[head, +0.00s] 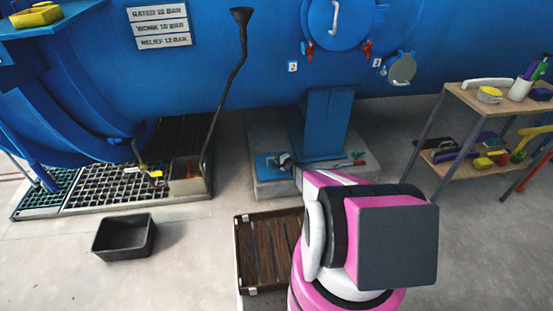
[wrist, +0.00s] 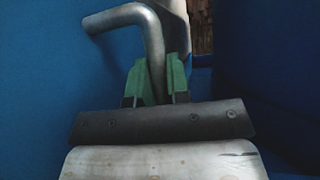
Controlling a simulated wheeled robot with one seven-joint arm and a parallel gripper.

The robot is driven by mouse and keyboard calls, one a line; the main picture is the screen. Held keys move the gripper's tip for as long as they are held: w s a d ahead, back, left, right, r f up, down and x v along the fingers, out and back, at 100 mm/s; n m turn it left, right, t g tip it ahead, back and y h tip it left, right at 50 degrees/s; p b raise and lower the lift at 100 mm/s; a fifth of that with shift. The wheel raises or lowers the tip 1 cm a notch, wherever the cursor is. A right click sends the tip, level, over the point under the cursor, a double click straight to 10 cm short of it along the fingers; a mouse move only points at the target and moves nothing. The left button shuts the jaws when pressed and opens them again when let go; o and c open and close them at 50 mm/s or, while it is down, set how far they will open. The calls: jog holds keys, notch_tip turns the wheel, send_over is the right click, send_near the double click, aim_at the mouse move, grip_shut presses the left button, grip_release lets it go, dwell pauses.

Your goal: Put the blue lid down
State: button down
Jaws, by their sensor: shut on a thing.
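My gripper (wrist: 158,82) has its green fingers shut on a grey bent metal bar (wrist: 150,35), the handle of the blue lid. Blue surface (wrist: 50,90) fills the wrist view on both sides of the bar; I cannot tell how much of it is the lid. In the head view my gripper (head: 287,161) is low, in front of the blue pedestal (head: 325,120). A flat blue patch (head: 268,163) shows beside it, over the concrete block (head: 270,188). Whether that patch touches the block is unclear. My arm hides part of this area.
A dark wooden pallet (head: 268,254) lies close in front of the block. A black bin (head: 123,237) stands on open floor to the left. A shelf unit (head: 490,100) with several items is at the right. A round blue door (head: 340,20) is on the back wall.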

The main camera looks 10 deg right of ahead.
jog(key=c, duration=1.1)
grip_release()
